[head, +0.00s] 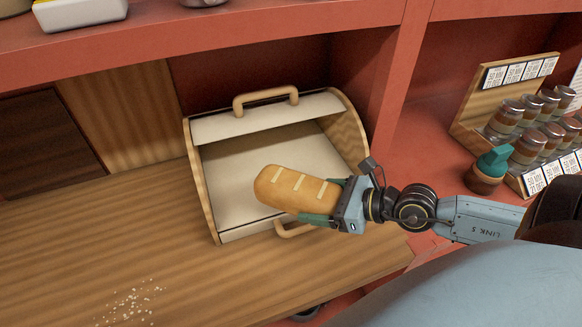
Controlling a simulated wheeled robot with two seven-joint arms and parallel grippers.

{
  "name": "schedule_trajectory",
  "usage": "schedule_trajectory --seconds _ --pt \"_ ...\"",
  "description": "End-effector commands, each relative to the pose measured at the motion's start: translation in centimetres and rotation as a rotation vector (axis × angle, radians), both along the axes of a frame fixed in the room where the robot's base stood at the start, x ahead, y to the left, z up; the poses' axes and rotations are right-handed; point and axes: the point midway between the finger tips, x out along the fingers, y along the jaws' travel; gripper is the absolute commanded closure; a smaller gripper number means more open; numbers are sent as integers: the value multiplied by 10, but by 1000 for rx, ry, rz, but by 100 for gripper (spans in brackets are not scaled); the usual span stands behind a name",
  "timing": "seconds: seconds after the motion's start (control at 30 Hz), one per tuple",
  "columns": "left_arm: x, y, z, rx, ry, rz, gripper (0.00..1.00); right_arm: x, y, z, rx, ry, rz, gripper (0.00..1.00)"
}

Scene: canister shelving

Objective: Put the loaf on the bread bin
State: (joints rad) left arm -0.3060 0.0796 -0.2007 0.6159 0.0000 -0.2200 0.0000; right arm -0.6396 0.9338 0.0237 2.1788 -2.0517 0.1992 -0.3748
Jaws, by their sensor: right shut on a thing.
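The loaf (291,188) is golden brown with pale slashes on top. My right gripper (326,200) is shut on the loaf's right end and holds it in front of the bread bin's opening. The bread bin (206,202) has wooden sides, a pale inside and a raised lid with a wooden handle (266,93). It stands on the wooden counter with its front open. The loaf overlaps the bin's floor in the picture; I cannot tell whether it touches it. The loaf and gripper hide part of the bin's front edge and lower handle. My left gripper is not in view.
A spice rack (483,105) with several jars stands at the right, with a green-topped jar (489,170) before it. A red shelf (240,30) runs above the bin. The wooden counter (110,240) at left is clear except for crumbs (136,301).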

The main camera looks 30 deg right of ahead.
Motion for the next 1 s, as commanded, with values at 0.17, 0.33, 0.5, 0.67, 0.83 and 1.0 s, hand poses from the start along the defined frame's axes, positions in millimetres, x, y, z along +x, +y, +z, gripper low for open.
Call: schedule_trajectory --seconds 0.17,0.33,0.5,0.67,0.83,1.0 --pt "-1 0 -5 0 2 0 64 34 -8 2 -3 -9 0 57" --pt "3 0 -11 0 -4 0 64 61 -15 2 -3 -9 0 57" --pt "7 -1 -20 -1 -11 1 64 85 -21 1 -3 -9 -1 57" --pt "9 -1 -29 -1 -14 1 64 108 -26 0 -1 -7 -3 57" --pt "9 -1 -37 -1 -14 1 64 127 -31 1 1 -5 -4 57" --pt "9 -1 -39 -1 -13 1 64 134 -32 0 1 -3 -2 57"
